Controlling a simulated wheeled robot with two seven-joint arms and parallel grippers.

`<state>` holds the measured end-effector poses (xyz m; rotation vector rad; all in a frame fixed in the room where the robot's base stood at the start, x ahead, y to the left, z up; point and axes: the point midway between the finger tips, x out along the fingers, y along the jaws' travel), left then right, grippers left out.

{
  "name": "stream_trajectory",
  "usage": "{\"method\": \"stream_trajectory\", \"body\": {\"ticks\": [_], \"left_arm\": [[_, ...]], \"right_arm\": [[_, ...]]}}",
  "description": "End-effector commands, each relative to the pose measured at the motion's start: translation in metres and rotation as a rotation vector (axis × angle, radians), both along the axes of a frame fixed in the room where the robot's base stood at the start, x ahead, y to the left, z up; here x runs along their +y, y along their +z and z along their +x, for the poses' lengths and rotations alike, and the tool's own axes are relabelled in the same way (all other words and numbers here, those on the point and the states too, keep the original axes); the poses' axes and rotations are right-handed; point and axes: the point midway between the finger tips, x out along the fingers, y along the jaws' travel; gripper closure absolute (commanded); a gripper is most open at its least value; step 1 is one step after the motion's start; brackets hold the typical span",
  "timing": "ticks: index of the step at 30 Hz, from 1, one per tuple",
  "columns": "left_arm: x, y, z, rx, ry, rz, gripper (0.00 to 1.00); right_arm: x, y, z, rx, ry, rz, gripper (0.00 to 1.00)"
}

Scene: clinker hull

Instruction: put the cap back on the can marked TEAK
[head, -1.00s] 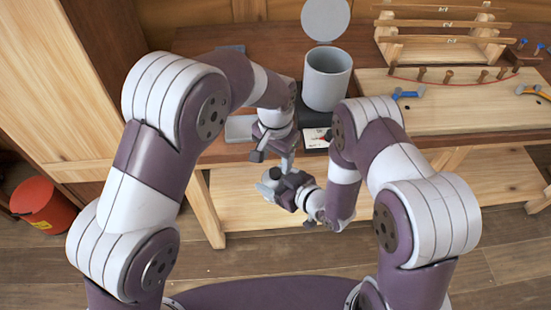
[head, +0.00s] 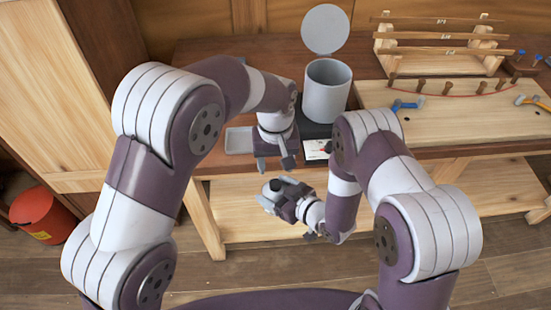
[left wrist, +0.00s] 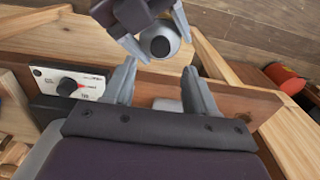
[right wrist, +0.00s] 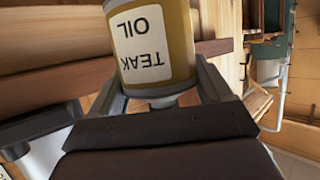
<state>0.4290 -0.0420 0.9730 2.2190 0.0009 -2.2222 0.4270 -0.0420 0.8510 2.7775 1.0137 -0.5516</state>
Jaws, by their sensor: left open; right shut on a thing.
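The can marked TEAK OIL (right wrist: 155,45), tan with a white label, fills the top of the right wrist view. My right gripper (head: 284,197) is shut on it, below the bench's front edge. In the left wrist view the can's grey top (left wrist: 176,38) has a dark round piece (left wrist: 160,46) at its middle. It looks like the cap, but I cannot tell it surely from an open mouth. My left gripper (head: 275,165) is open, fingers down, just above the can and apart from it. Nothing shows between its fingers in the left wrist view (left wrist: 159,75).
A grey bin (head: 327,95) with its round lid raised stands on the bench behind my left gripper. A board with pegs and blue-handled tools (head: 450,120) lies right. A red bucket (head: 42,215) stands left on the floor.

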Motion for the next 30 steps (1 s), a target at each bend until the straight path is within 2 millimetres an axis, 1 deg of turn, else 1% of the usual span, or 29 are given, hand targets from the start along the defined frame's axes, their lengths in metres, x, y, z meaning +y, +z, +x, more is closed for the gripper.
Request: {"method": "stream_trajectory", "body": {"ticks": [1,6,9,12,16,24,26,27,29,30], "left_arm": [[0.000,-0.008,-0.001,0.004,0.000,0.002,0.43],[0.001,-0.037,-0.001,0.004,-0.001,0.003,0.43],[0.001,-0.052,-0.001,0.004,-0.001,0.002,0.43],[0.000,-0.062,-0.001,0.003,-0.001,0.002,0.43],[0.000,-0.069,-0.001,0.001,-0.001,0.001,0.43],[0.000,-0.070,-0.001,0.001,-0.001,0.001,0.43],[0.000,-0.069,-0.001,0.001,-0.001,0.001,0.63],[0.000,-0.069,-0.001,0.001,-0.001,0.001,0.76],[0.000,-0.069,-0.001,0.001,-0.001,0.001,0.95],[0.000,-0.069,-0.001,0.001,-0.001,0.001,1.00]], "right_arm": [[0.000,0.001,0.000,-0.002,0.000,0.001,1.00],[0.000,0.001,0.000,-0.002,0.000,0.001,1.00],[0.000,0.001,0.000,-0.002,0.000,0.001,1.00],[0.000,0.001,0.000,-0.002,0.000,0.001,1.00],[0.000,0.001,0.000,-0.002,0.000,0.001,1.00],[0.000,0.001,0.000,-0.002,0.000,0.001,1.00],[0.000,0.001,0.000,-0.002,0.000,0.001,1.00],[0.000,0.001,0.000,-0.002,0.000,0.001,1.00],[0.000,0.001,0.000,-0.002,0.000,0.001,1.00],[0.000,0.001,0.000,-0.002,0.000,0.001,1.00]]}}
